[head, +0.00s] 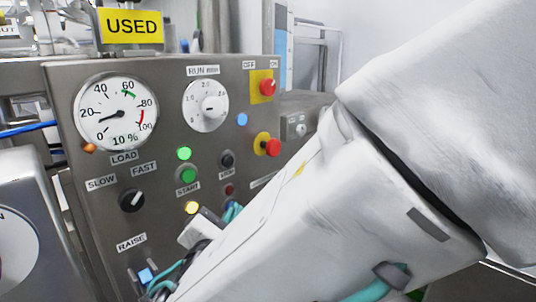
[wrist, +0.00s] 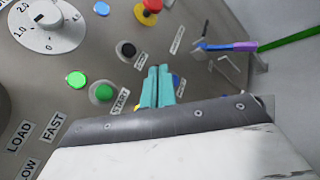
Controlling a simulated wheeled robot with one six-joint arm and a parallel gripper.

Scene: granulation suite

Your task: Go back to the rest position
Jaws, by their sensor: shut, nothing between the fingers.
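My gripper (wrist: 157,88) shows in the wrist view as two teal fingers side by side, shut and empty. They point at the grey control panel (wrist: 190,85), just right of the green START button (wrist: 102,92). Whether the fingertips touch the panel I cannot tell. In the head view, my white arm crosses the right side and hides the panel's lower right. Part of my gripper (head: 232,212) shows teal there, close to the lit yellow lamp (head: 192,207). The START button (head: 186,175) lies up and left of it.
The panel (head: 150,195) also bears a load gauge (head: 115,110), a RUN min dial (head: 205,105), a black SLOW/FAST knob (head: 132,200) and red switches on yellow plates (head: 267,87). A yellow USED sign (head: 131,26) stands above. A hook holds a blue and purple item (wrist: 230,46).

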